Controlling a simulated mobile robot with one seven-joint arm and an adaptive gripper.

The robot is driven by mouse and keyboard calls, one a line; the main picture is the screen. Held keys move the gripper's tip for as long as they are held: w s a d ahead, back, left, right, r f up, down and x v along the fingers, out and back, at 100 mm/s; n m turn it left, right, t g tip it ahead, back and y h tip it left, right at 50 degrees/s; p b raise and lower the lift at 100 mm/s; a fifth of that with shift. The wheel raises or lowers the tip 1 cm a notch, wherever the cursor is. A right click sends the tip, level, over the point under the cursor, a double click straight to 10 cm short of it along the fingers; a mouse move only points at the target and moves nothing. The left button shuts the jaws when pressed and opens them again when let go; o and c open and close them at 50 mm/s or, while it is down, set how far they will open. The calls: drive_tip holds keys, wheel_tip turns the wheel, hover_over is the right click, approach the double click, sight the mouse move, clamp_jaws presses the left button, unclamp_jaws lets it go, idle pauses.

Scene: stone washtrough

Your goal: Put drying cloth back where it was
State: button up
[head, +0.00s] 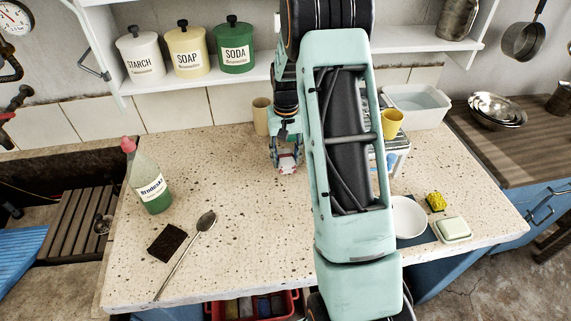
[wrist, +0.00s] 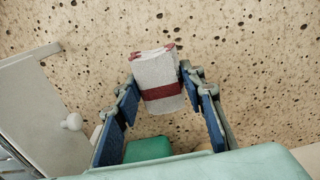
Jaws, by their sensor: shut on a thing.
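The drying cloth (wrist: 157,72) is a small folded bundle, pale grey with a dark red band, in the wrist view. My gripper (wrist: 161,88) is shut on it, with one finger at each side. In the head view my gripper (head: 285,158) points down at the back middle of the speckled stone counter (head: 240,215), and a bit of the cloth (head: 288,165) shows at its tips. Bare speckled stone shows beyond the cloth in the wrist view. I cannot tell how high the cloth is above the counter.
A beige cup (head: 261,117) stands close behind my gripper. A dish rack (head: 401,140) with a yellow cup (head: 392,124) is partly hidden by my arm. A shelf (head: 200,80) overhangs the back.

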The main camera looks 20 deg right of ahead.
sight(285, 165)
drive_tip(key=shift+w+f, duration=0.1)
drive_tip(key=shift+f, duration=1.5)
drive_tip(key=shift+f, duration=0.25)
drive_tip(key=o, duration=1)
drive_tip(key=shift+r, duration=0.15)
wheel_tip(285, 165, up, 12)
drive_tip(key=shift+r, duration=0.1)
